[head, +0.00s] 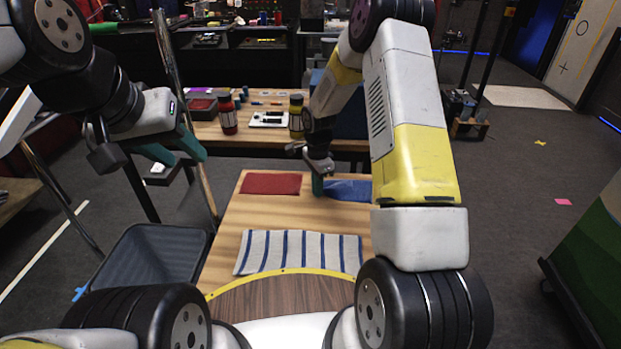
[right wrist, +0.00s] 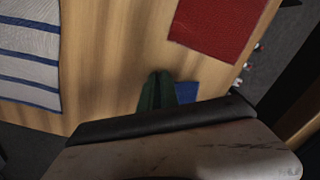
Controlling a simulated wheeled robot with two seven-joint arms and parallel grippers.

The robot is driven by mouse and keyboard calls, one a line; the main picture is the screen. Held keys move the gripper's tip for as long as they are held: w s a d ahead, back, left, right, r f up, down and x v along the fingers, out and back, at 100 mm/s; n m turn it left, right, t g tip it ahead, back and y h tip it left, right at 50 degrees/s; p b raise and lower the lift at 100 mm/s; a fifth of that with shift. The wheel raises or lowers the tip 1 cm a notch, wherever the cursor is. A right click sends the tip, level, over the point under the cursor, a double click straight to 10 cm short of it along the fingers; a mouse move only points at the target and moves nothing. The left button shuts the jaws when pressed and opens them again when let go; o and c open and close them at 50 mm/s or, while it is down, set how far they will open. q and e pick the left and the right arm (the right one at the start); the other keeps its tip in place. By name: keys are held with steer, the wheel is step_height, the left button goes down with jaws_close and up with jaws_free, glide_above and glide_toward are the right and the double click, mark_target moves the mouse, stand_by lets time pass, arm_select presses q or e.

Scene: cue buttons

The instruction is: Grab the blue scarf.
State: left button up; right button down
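The blue scarf (head: 350,190) lies on the far right part of the wooden table, partly hidden by my right arm. My right gripper (head: 317,187) points down at its left edge, with green fingers close together. In the right wrist view the fingers (right wrist: 158,88) are nearly touching, and a patch of the blue scarf (right wrist: 186,92) shows right against them; the rest is hidden behind the gripper body. The scarf looks creased by the fingers, though the pinch itself is hard to see. My left gripper (head: 178,148) is open and empty, in the air left of the table.
A red cloth (head: 270,184) lies left of the blue scarf. A striped white-and-blue cloth (head: 298,252) lies nearer on the table. A grey bin (head: 150,258) stands left of the table. A second table behind holds jars (head: 228,115) and small items.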

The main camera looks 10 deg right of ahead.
steer(key=shift+s+f, duration=0.15)
steer(key=shift+s, duration=0.05)
step_height(320, 180, up, 12)
steer(key=shift+w, duration=0.2)
steer(key=shift+r, duration=0.25)
step_height(320, 180, up, 9)
stand_by(0.4)
steer(key=shift+f, duration=0.2)
